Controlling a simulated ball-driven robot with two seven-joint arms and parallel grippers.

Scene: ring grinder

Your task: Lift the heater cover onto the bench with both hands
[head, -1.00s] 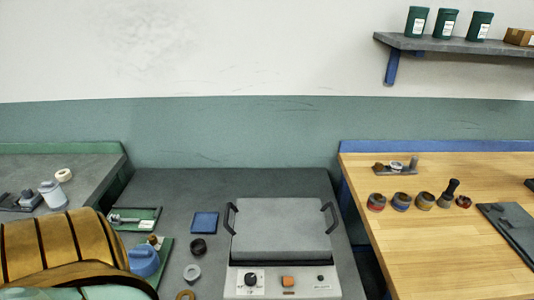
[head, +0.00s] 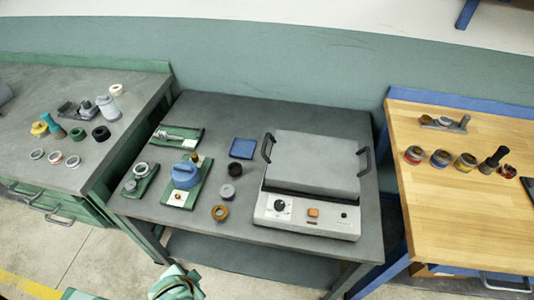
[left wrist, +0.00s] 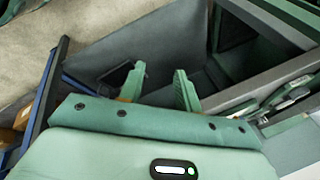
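The heater cover (head: 316,160) is a grey slab with a dark handle on its left and right sides. It sits on the white heater base (head: 305,216), which has a black knob and an orange switch, on the right half of the grey bench (head: 255,115). In the left wrist view my left gripper (left wrist: 158,88) has its two green fingers apart with nothing between them. In the head view, a green and white part of my arm shows at the bottom edge, well short of the bench. My right gripper is not in view.
Left of the heater on the bench are a blue square pad (head: 242,148), a dark ring (head: 235,169), a brass ring (head: 220,212) and a blue-topped device (head: 186,175).

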